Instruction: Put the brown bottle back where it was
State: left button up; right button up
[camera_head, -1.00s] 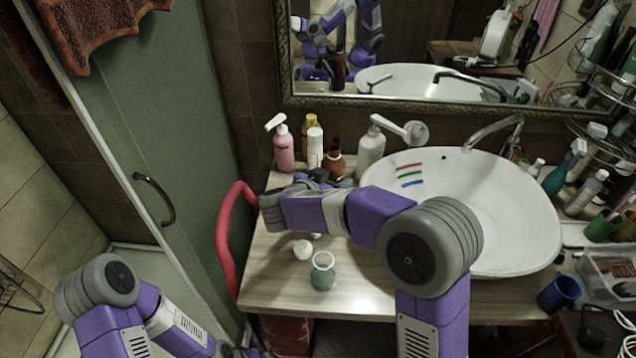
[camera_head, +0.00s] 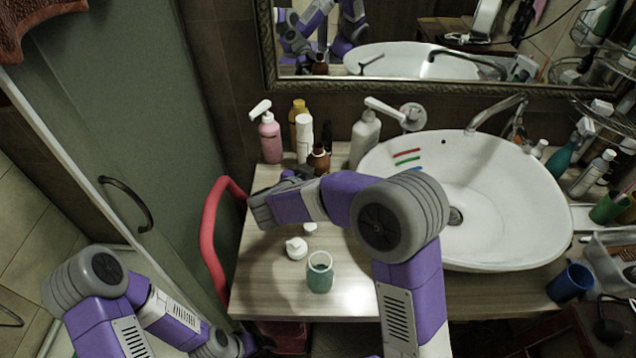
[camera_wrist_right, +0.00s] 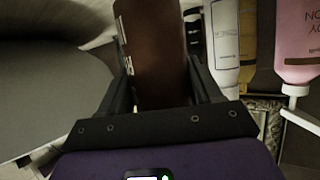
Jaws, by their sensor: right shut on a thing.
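The brown bottle (camera_head: 319,158) is near the back wall, left of the basin, next to a white bottle; its lower part is hidden behind my right arm. In the right wrist view the brown bottle (camera_wrist_right: 150,50) is between the two dark fingers, and my right gripper (camera_wrist_right: 155,75) is shut on it. In the head view my right gripper (camera_head: 300,176) is mostly hidden by its own wrist. I cannot tell whether the bottle touches the counter. My left arm is at the lower left of the head view; its fingers do not show.
A pink pump bottle (camera_head: 270,138), a yellow bottle (camera_head: 298,112), a white bottle (camera_head: 304,138) and a pale pump bottle (camera_head: 365,138) stand close around. The basin (camera_head: 500,205) is right. A green glass jar (camera_head: 320,276) and white lid (camera_head: 296,248) are on the front counter (camera_head: 260,290).

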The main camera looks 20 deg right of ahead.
notch_tip(320, 180, down, 2)
jog(key=shift+w+f, duration=0.1)
jog(key=o, duration=1.3)
jog(key=shift+a+r, duration=0.15)
jog(key=shift+r, duration=0.1)
jog(key=p+v, duration=0.3)
jog(key=v, duration=0.8)
jog(key=shift+s+a+r, duration=0.1)
jog(key=shift+s+a, duration=0.05)
jog(key=shift+s, duration=0.2)
